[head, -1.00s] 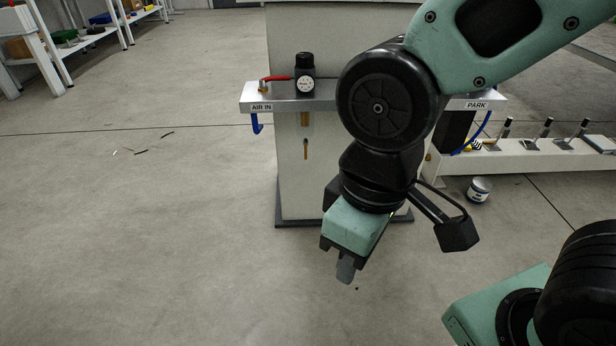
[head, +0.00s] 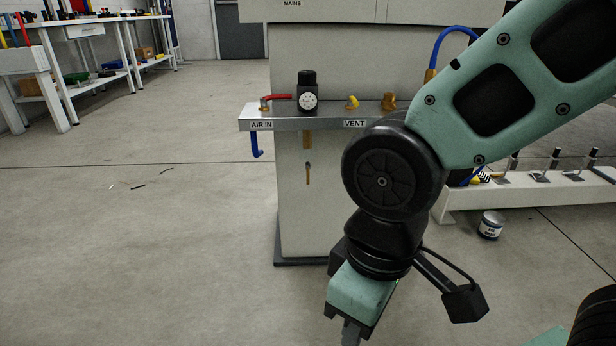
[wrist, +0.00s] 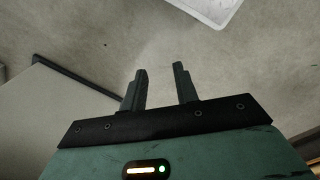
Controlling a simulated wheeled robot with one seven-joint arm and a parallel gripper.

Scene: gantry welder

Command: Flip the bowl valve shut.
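Under the silver shelf (head: 283,118), a brass bowl-like part (head: 307,139) hangs below the black regulator with its gauge (head: 307,92). A small brass fitting with a dark top (head: 308,173) hangs lower, in front of the pale column; I cannot make out a lever on it, and no label names the bowl valve. My gripper (head: 350,334) points down, low and to the right of this fitting, well apart from it. In the wrist view my gripper (wrist: 162,75) is open and empty, its two fingers apart. The wrist view shows no valve.
A red lever (head: 276,97) sits above the AIR IN label and a yellow handle (head: 352,102) above VENT. A blue hose (head: 257,144) hangs at the shelf's left end. The pale column (head: 300,215) stands behind. A tin (head: 491,225) stands right. Floor at left is mostly clear.

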